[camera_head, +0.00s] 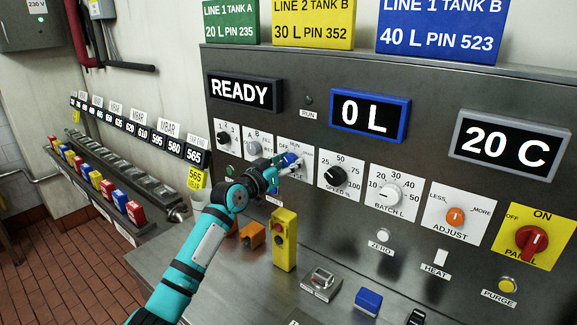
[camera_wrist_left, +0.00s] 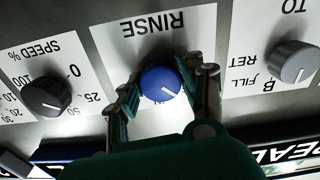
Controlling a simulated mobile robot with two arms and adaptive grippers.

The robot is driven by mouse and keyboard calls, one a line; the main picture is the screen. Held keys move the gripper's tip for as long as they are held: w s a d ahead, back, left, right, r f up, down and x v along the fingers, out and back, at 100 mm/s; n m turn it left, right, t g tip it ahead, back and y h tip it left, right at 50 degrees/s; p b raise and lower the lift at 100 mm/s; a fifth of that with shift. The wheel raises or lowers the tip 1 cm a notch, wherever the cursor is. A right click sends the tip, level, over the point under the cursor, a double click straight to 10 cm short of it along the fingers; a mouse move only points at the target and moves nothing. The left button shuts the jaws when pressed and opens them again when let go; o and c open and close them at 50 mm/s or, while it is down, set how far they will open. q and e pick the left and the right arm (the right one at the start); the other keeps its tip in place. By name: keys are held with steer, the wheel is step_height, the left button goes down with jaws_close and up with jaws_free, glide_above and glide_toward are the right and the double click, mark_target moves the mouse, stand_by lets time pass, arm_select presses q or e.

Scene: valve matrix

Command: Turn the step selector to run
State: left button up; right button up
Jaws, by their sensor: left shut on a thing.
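The step selector is a blue knob (camera_head: 290,160) on a white plate lettered OFF, RUN and more, partly hidden by my gripper. In the left wrist view the blue knob (camera_wrist_left: 160,84) appears upside down, under the word RINSE on its plate (camera_wrist_left: 178,27). Its white pointer line slants to the lower right there. My left gripper (camera_head: 277,168) reaches the panel from the lower left. In the left wrist view its two fingers (camera_wrist_left: 163,92) are closed on either side of the knob. My right gripper is not in view.
A black speed knob (camera_head: 336,177) is just right of the selector, and an A/B fill knob (camera_head: 254,147) is to its left. The display reads READY (camera_head: 240,92). A yellow pendant box (camera_head: 284,240) stands on the steel bench below.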

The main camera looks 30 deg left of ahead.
arm_select(q)
steer(key=shift+f+m+b, duration=0.15)
steer(key=shift+m+b, duration=0.85)
steer(key=shift+m, duration=0.2)
steer(key=shift+a+m+b, duration=0.1)
steer(key=shift+m+b, duration=0.35)
steer(key=shift+m, duration=2.85)
steer(key=o, duration=1.1)
steer(key=shift+r, duration=0.2)
steer(key=shift+o, duration=0.2)
steer(key=shift+s, duration=0.1)
